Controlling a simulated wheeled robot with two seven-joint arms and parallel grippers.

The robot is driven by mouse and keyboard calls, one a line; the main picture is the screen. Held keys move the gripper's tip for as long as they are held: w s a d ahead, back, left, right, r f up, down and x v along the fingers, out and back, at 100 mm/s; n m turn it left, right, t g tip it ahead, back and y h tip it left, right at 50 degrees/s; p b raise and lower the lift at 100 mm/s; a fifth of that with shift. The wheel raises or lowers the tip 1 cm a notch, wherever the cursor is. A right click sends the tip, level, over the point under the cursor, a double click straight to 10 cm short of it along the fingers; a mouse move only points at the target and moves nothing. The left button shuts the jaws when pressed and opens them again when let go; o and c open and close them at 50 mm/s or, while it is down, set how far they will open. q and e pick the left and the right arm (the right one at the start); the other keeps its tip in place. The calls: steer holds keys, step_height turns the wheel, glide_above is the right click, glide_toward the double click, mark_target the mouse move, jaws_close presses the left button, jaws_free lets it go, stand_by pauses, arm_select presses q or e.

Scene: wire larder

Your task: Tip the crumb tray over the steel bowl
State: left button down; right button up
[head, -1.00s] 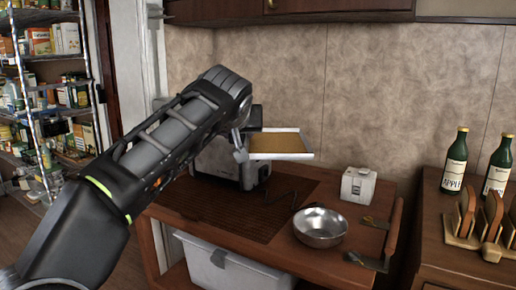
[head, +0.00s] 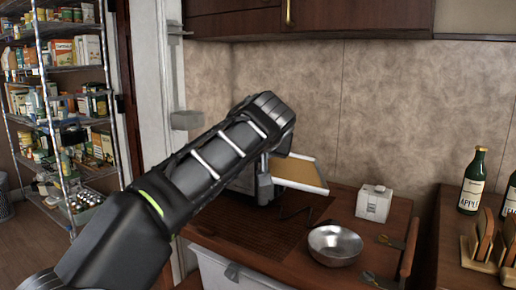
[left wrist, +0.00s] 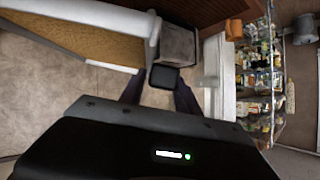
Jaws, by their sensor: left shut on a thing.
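The crumb tray (head: 300,173) is a white-rimmed flat tray with a tan layer on it. It is in the air behind and above the steel bowl (head: 335,245), slanting down to the right. My left gripper (head: 264,187) is shut on the tray's left end, mostly hidden behind my arm. The tray also fills the upper left of the left wrist view (left wrist: 75,38), with its rim by my fingers. The bowl stands upright on the wooden counter; I see no crumbs in it. My right gripper is not in view.
A toaster (head: 243,182) stands behind my arm, largely hidden. A small white box (head: 373,203) is right of the tray. Cutlery lies right of the bowl. Bottles (head: 473,180) and a wooden rack (head: 484,245) stand at far right. A white bin (head: 215,268) is below the counter.

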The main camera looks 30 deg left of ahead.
arm_select(q)
steer(key=shift+d+f+b, duration=0.15)
steer(key=shift+f+b, duration=0.2)
steer(key=shift+f, duration=0.1)
steer(key=shift+d+f+b, duration=0.2)
steer(key=shift+f+b, duration=0.3)
steer(key=shift+b, duration=0.15)
steer(key=shift+m, duration=0.3)
steer(key=shift+w+d+y, duration=0.1)
steer(key=shift+d+y, duration=0.05)
steer(key=shift+y, duration=0.15)
steer(key=shift+d, duration=0.1)
steer(key=shift+w+d+r+m, duration=0.1)
steer(key=shift+d+m, duration=0.05)
steer(key=shift+m, duration=0.15)
steer(key=shift+w+d+r+y, duration=0.1)
steer(key=shift+w+d+y, duration=0.05)
steer(key=shift+d+y, duration=0.15)
